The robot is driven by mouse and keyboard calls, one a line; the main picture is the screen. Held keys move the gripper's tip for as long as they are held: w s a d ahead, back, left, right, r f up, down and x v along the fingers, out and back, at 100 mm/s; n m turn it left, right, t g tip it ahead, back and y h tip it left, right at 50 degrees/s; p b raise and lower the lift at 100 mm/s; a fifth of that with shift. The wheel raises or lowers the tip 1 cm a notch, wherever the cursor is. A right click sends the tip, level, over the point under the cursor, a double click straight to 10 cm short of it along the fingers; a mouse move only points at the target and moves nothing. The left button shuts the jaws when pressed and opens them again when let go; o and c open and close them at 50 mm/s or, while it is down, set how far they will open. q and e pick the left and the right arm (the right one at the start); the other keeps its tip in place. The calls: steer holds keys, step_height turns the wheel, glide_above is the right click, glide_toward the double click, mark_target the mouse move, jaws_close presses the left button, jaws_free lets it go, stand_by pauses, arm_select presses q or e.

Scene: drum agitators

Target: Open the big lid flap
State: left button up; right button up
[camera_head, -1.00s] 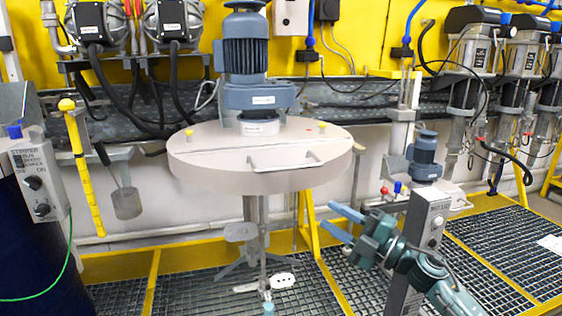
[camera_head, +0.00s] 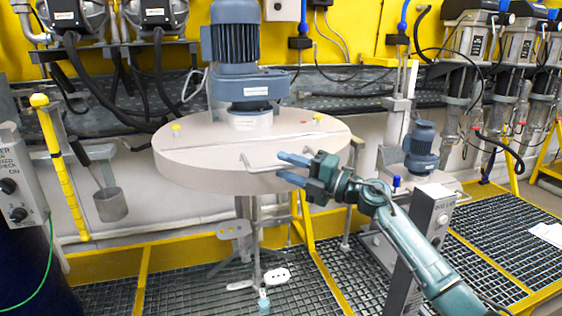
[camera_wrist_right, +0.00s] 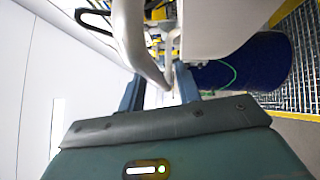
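The round grey-beige drum lid (camera_head: 190,165) carries the agitator motor (camera_head: 243,55). Its big front flap (camera_head: 215,177) lies flat and closed, with a thin metal bar handle (camera_head: 262,169) along its front part. My right gripper (camera_head: 283,168) is open, its two blue fingers at the right end of the handle. In the right wrist view, the grey handle bar (camera_wrist_right: 140,45) runs down to the gap between the open fingers (camera_wrist_right: 160,92). I cannot tell whether they touch it. My left gripper is not in view.
A grey control post (camera_head: 430,225) stands right of the lid, close to my right arm. A smaller blue motor (camera_head: 421,140) stands behind it. A yellow pole (camera_head: 60,165) and control box (camera_head: 15,180) are at left. Grating covers the floor.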

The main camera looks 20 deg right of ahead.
steer(key=shift+x, duration=1.05)
jaws_close()
